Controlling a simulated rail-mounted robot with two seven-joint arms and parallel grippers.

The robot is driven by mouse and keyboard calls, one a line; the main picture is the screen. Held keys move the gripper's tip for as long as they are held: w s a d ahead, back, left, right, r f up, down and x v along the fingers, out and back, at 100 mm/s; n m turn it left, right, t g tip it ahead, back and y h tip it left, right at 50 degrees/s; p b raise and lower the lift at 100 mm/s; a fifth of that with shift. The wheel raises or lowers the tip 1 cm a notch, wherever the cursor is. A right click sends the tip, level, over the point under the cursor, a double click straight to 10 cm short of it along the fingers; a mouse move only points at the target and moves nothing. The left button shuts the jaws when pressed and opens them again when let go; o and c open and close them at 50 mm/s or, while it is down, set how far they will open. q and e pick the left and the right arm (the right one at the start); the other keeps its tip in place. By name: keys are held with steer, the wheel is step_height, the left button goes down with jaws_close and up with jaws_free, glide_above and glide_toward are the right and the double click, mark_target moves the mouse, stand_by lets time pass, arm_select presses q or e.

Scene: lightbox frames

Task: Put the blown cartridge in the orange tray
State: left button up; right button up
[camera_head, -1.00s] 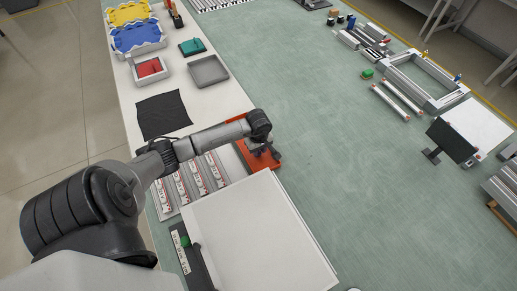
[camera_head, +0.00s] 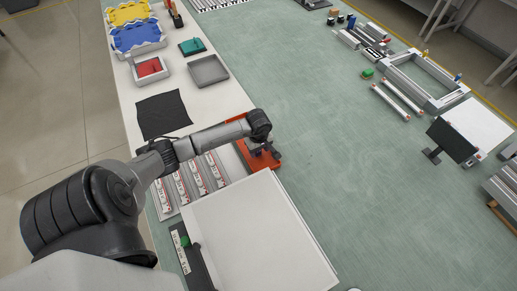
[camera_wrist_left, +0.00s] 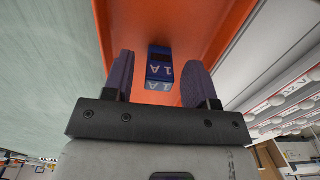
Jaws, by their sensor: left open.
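The orange tray (camera_head: 264,163) lies on the white table, partly hidden by my left arm. In the left wrist view, its orange floor and walls (camera_wrist_left: 225,45) fill the middle. A small blue cartridge (camera_wrist_left: 159,66) with a dark window and the white marking "1 A" is in the tray. My left gripper (camera_wrist_left: 160,82) is open, with one finger on each side of the cartridge and a visible gap at both sides. My left gripper (camera_head: 263,147) also shows over the tray in the head view. My right gripper is not in view.
Rows of white modules with red marks (camera_head: 191,184) stand beside the tray. A large white panel (camera_head: 255,235) lies in front. A black cloth (camera_head: 163,114), a grey tray (camera_head: 208,71) and a red-filled tray (camera_head: 149,69) lie farther back.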

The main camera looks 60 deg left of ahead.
arm_select(q)
step_height(320, 180, up, 12)
stand_by(0.6)
steer(key=shift+r, duration=0.1)
stand_by(0.4)
